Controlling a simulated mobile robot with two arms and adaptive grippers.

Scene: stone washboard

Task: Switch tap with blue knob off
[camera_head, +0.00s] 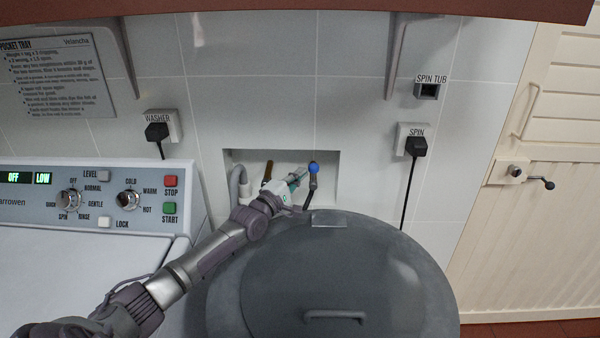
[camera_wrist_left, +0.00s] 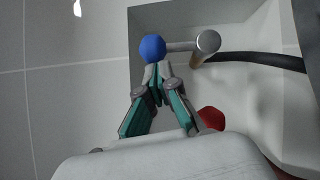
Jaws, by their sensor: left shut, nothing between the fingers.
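The blue knob (camera_head: 314,168) is at the right side of a wall recess, on a small metal tap (camera_head: 313,183). In the left wrist view the blue knob (camera_wrist_left: 153,47) sits at the end of a thin stem that joins the metal tap body (camera_wrist_left: 206,42). My left gripper (camera_head: 301,179) reaches into the recess from the left. In the wrist view its fingertips (camera_wrist_left: 158,73) are together and empty, right beside the knob. I cannot tell whether they touch it. My right gripper is not in view.
A red knob (camera_wrist_left: 211,118) shows behind my left gripper in the wrist view. A grey hose (camera_head: 240,188) and a brass-coloured piece (camera_head: 267,171) are in the recess. The round-lidded spin tub (camera_head: 385,270) stands below, the washer (camera_head: 90,270) to the left.

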